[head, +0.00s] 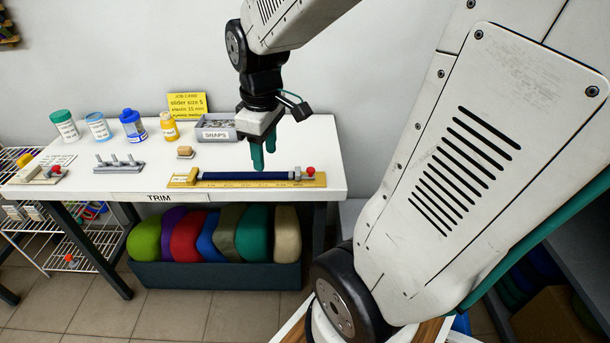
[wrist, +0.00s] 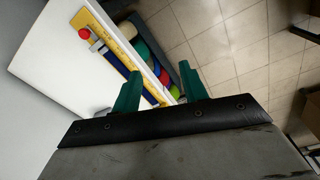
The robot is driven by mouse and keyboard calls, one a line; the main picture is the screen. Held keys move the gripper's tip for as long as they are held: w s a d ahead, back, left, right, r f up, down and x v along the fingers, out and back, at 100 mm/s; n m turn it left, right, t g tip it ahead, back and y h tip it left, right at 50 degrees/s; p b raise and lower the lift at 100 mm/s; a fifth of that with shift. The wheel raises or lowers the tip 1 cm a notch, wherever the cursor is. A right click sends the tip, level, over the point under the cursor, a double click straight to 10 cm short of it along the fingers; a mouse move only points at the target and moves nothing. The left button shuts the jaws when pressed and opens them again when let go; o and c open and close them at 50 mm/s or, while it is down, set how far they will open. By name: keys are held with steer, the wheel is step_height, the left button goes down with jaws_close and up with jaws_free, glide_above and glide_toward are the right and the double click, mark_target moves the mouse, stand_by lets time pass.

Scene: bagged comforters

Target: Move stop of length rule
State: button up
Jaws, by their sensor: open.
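The length rule (head: 235,184) is a yellow board lying along the front of the white table, with a dark blue strip (head: 245,175) on it. Its stop (head: 297,174) is a small grey block near the right end, beside a red knob (head: 310,170). In the wrist view the rule (wrist: 114,57) runs diagonally, with the stop (wrist: 96,46) and red knob (wrist: 84,33) at its upper left end. My gripper (head: 264,156) has green fingers, open and empty, above the rule and left of the stop. The wrist view also shows the gripper (wrist: 161,88).
A grey bin of snaps (head: 216,130), a yellow job card (head: 187,104), several bottles (head: 132,126) and a pegged grey block (head: 119,164) stand on the table (head: 330,150). Colourful rolled bundles (head: 187,238) fill a dark bin below. The table's right end is clear.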

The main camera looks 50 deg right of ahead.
mark_target(312, 169)
steer(key=w+d+f+n, duration=0.1)
steer(key=d+f, duration=0.4)
steer(key=d, duration=0.1)
steer(key=w+d+f+n, duration=0.1)
steer(key=d+f+n, duration=0.1)
steer(key=d+f, duration=0.4)
steer(key=w+d+f+n, duration=0.1)
steer(key=d+f+n, duration=0.1)
steer(key=d+f, duration=0.3)
steer(key=shift+w+d+f+g, duration=0.15)
steer(key=shift+d+f+g, duration=0.25)
steer(key=shift+d, duration=0.3)
steer(key=shift+d+f+n, duration=0.2)
steer(key=shift+n, duration=0.1)
steer(key=c, duration=0.8)
